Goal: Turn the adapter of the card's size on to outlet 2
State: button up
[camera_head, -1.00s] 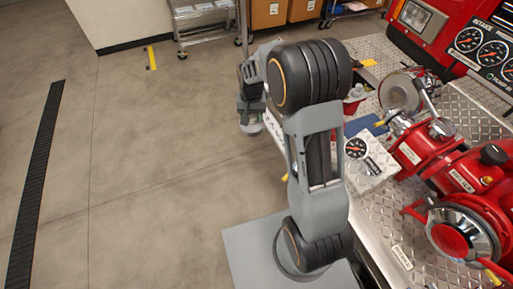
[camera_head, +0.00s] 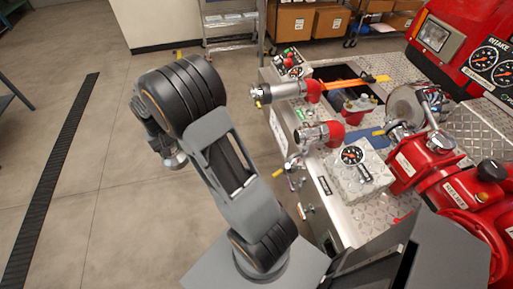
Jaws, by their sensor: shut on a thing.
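My gripper (camera_head: 170,152) hangs at the left, over open floor, partly hidden by my own arm. It is shut on a small silver-grey round piece (camera_head: 176,162), which looks like an adapter; its size cannot be read. Two horizontal outlets with silver ends and red bodies stick out at the bumper's left side: a far one (camera_head: 284,91) and a nearer one (camera_head: 315,134). Their numbers are not legible. My gripper is well left of both and touches neither. I cannot make out a size card for certain.
The diamond-plate bumper deck (camera_head: 385,205) carries a gauge block (camera_head: 358,172), a blue pad (camera_head: 366,137) and red valves (camera_head: 420,160). A small control box (camera_head: 290,64) stands at its far left. A wire cart (camera_head: 230,25) stands behind.

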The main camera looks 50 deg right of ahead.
jog(key=s+d+f+n+g+h+b, duration=0.25)
jog(key=s+d+f+b, duration=0.2)
jog(key=d, duration=0.25)
jog(key=s+d+f+n+g+h+b, duration=0.2)
jog(key=s+d+f+g+b, duration=0.1)
jog(key=d+f+b, duration=0.4)
jog(key=s+d+n+g+h+b, duration=0.2)
jog(key=s+d+h+b, duration=0.3)
jog(key=d, duration=0.5)
jog(key=s+d+n+g+h+b, duration=0.2)
jog(key=s+d+h+b, duration=0.3)
jog(key=s+d+b, duration=0.3)
jog(key=shift+s+d+b, duration=0.25)
jog(key=shift+d+b, duration=0.25)
jog(key=shift+d, duration=0.55)
jog(key=shift+r, duration=0.1)
jog(key=shift+p+x, duration=0.7)
jog(key=shift+x, duration=1.1)
dwell(0.8)
